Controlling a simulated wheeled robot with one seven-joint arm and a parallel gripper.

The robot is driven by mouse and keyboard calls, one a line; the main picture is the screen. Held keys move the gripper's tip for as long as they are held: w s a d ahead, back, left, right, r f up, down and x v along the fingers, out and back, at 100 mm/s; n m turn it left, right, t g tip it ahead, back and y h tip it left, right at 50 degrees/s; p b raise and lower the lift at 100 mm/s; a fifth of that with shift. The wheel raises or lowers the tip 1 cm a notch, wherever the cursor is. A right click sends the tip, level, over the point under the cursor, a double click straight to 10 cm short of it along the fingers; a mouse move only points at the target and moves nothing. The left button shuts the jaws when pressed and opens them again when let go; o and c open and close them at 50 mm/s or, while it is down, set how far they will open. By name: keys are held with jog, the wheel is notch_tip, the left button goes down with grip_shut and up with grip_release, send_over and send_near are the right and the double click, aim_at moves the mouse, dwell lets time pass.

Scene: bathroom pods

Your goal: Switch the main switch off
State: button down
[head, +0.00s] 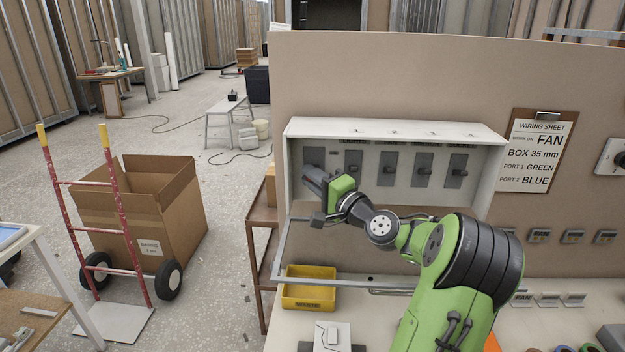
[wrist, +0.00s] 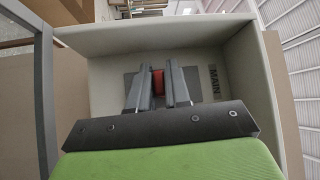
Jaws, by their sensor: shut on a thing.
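In the wrist view the main switch (wrist: 158,77) has a red handle on a grey plate, with a MAIN label (wrist: 213,82) beside it, turned sideways. My gripper (wrist: 159,88) has its two grey fingers on either side of the red handle and is shut on it. In the head view my gripper (head: 311,176) reaches into the white switch box (head: 398,131) at its left end, in front of the leftmost switch plate (head: 314,156). My gripper and arm hide the handle there, so its position is hard to tell.
Other grey switches (head: 424,169) line the box to the right. The box's framed door (head: 283,252) hangs open below my arm. A yellow bin (head: 309,292) stands on the bench under it. A clipboard (head: 536,150) hangs at the right. A hand truck (head: 112,230) and carton (head: 172,208) stand left.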

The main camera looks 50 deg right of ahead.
jog(key=c, duration=1.4)
grip_release()
jog(key=shift+c, duration=0.2)
jog(key=s, duration=0.5)
jog(key=s+a+f+b, duration=0.1)
jog(key=s, duration=0.4)
jog(key=s+f, duration=0.1)
jog(key=s, duration=0.4)
jog(key=shift+s+a+f+b, duration=0.1)
jog(key=shift+s+a+b, duration=0.15)
jog(key=shift+s+b, duration=0.1)
jog(key=shift+w, duration=0.1)
